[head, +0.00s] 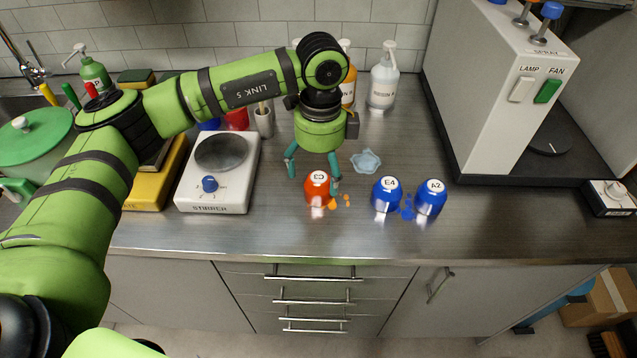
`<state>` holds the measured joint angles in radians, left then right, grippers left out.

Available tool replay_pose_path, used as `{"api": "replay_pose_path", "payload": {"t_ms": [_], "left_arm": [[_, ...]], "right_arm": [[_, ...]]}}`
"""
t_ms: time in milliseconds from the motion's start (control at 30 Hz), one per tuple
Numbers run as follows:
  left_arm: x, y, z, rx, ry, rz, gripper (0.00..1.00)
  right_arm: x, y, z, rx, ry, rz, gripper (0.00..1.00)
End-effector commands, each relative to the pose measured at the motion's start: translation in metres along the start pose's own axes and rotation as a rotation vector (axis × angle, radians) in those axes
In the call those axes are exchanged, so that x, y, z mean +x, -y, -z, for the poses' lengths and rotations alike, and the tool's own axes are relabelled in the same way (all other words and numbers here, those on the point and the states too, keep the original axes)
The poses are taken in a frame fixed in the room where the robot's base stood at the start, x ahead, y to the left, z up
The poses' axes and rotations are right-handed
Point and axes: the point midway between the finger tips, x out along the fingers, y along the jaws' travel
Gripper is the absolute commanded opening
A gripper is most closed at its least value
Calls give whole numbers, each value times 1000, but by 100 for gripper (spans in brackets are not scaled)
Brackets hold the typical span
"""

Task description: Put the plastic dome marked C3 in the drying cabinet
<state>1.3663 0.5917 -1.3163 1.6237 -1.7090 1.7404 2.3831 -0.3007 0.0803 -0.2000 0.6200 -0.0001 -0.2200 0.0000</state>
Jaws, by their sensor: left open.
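The orange-red plastic dome marked C3 (315,190) stands on the steel bench top, left of two blue domes marked E4 (385,196) and A2 (430,198). My left gripper (312,172) points down just above and behind the C3 dome. Its teal fingers are apart, with nothing held between them; one fingertip overlaps the dome's edge in the picture, and I cannot tell if they touch. No cabinet labelled as a drying cabinet shows; a pale housing (490,75) with LAMP and FAN switches stands at the right. My right gripper is not in view.
A white stirrer (217,175) and a yellow device (160,178) stand left of the gripper. Bottles, including a white pump bottle (383,85), stand behind it. A pale blue crumpled piece (366,161) and small orange and blue bits lie near the domes. The front bench strip is clear.

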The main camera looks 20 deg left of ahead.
Motion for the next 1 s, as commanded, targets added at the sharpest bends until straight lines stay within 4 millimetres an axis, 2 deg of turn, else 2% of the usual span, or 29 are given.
{"api": "replay_pose_path", "payload": {"t_ms": [100, 300, 533, 567, 600, 700, 867, 900, 1000], "left_arm": [[15, -3, -1, 0, 0, -5, 85], [40, -2, -1, 0, -1, -1, 85], [42, -2, -1, 2, 0, 0, 85], [42, -2, -1, 2, 0, 0, 81], [42, -2, -1, 2, -1, 0, 65], [42, -2, -1, 2, -1, 0, 28], [42, -2, -1, 2, 0, 0, 27], [42, -2, -1, 2, 0, 0, 22], [42, -2, -1, 2, 0, -1, 22]], "right_arm": [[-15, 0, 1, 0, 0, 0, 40], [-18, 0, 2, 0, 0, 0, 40], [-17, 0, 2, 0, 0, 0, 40], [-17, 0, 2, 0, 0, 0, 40], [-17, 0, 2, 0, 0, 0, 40], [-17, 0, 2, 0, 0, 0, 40], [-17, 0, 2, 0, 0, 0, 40], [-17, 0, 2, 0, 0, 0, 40], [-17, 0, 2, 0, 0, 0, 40]]}}
